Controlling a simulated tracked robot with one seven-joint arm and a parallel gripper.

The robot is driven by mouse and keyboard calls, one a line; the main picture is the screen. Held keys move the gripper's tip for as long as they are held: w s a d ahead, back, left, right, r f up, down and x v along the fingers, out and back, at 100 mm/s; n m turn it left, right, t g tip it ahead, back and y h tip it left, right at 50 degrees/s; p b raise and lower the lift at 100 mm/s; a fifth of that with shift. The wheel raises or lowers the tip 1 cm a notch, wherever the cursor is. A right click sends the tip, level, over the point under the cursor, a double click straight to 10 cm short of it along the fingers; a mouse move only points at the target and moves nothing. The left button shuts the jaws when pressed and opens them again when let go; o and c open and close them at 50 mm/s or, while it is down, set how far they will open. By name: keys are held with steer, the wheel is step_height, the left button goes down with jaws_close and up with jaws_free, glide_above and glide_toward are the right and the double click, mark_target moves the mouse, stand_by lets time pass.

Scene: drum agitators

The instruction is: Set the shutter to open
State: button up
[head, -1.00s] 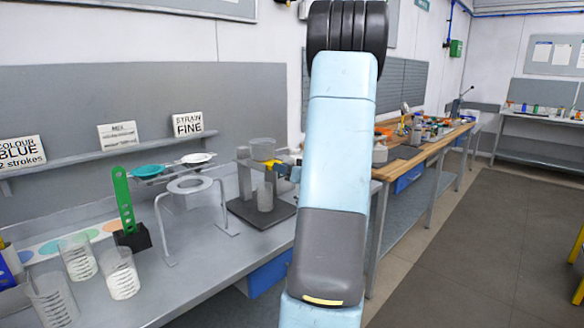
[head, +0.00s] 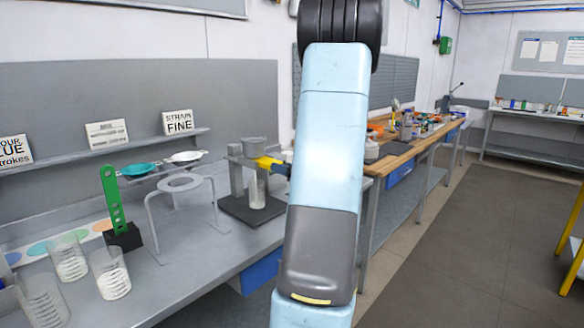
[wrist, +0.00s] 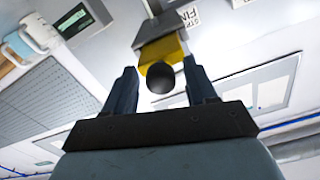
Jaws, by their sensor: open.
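The grey dispensing stand (head: 236,180) has a grey cup-shaped hopper (head: 260,147) at its top. A yellow shutter piece (head: 268,162) sits just under the hopper. A clear beaker (head: 257,192) stands on the dark base below. My gripper (head: 284,169) is at the right side of the shutter, partly hidden by my arm. In the wrist view the yellow shutter (wrist: 168,50) ends in a round black knob (wrist: 160,77), which appears between my open fingers (wrist: 159,74). I cannot tell whether either finger touches it.
Several clear beakers (head: 110,272) are at the front left. A shelf with signs (head: 178,122) runs behind. The floor at right is clear.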

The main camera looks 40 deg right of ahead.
steer(key=s+d, duration=0.1)
steer(key=s, duration=1.2)
steer(key=shift+s, duration=0.4)
steer(key=w+a+r+g+h, duration=0.2)
steer(key=w+a+r+h, duration=0.25)
steer(key=w, duration=0.45)
steer(key=a+r+g+h, duration=0.3)
steer(key=a+r+g, duration=0.15)
steer(key=a, duration=0.35)
steer(key=s+a+f+n+g+y, duration=0.1)
steer(key=s+a+g+y, duration=0.2)
steer(key=s+a, duration=0.5)
steer(key=s+a+f+n+g+y, duration=0.1)
steer(key=s+a+g+y, duration=0.2)
steer(key=s+a, duration=0.6)
steer(key=a, duration=0.8)
steer(key=shift+s, duration=0.2)
